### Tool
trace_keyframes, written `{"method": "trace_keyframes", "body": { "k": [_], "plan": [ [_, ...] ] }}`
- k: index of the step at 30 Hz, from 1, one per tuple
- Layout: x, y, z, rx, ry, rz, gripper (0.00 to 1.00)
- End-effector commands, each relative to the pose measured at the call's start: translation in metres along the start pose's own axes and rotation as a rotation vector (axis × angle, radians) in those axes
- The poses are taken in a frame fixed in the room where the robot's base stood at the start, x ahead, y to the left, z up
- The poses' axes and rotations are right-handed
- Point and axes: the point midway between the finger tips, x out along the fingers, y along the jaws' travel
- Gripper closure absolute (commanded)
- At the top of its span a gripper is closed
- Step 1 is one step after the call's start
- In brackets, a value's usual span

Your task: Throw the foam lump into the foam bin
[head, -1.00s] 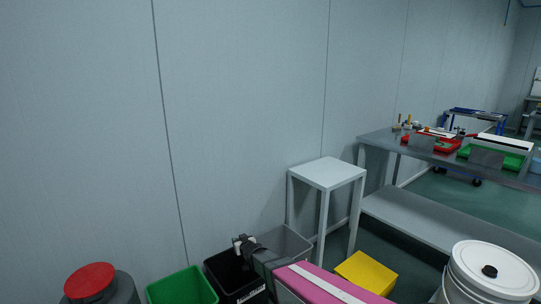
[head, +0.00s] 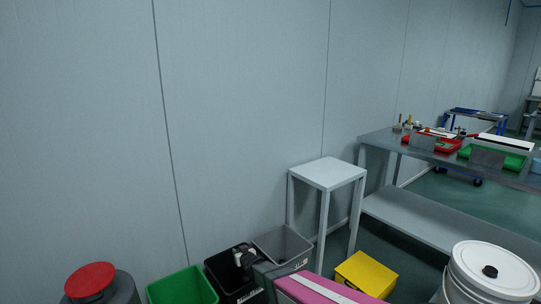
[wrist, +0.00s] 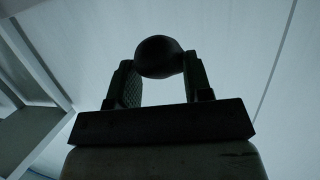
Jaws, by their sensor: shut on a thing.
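My gripper (wrist: 158,75) is shut on a dark, rounded lump (wrist: 158,56), held between the fingertips in the wrist view. This looks like the foam lump; its colour is lost in shadow. The lump is hard to make out there. Open bins stand in a row: green (head: 182,287), black, and grey (head: 283,242). Their labels are too small to read, so I cannot tell which is the foam bin.
A small grey stand (head: 328,174) is behind the bins, near the wall. A yellow box (head: 365,273) and a white lidded bucket (head: 490,272) stand at right. A red-lidded drum (head: 90,281) is at left. A long bench (head: 440,160) holds trays.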

Motion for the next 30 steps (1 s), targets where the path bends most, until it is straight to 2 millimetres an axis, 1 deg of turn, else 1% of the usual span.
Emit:
{"method": "trace_keyframes", "body": {
  "k": [2,3,5,6,14,19,23,30],
  "plan": [
    [0.000,0.000,0.000,0.000,0.000,0.000,0.76],
    [0.000,0.000,0.000,0.000,0.000,0.000,0.48],
    [0.000,0.000,0.000,0.000,0.000,0.000,0.28],
    [0.000,0.000,0.000,0.000,0.000,0.000,0.24],
    [-0.001,0.000,0.000,0.000,0.000,0.000,0.24],
    [-0.009,0.000,-0.001,0.000,0.000,0.000,0.24],
    [-0.024,0.000,-0.001,0.000,0.000,0.000,0.24],
    [-0.069,-0.001,-0.001,0.000,-0.001,0.000,0.24]
  ]
}}
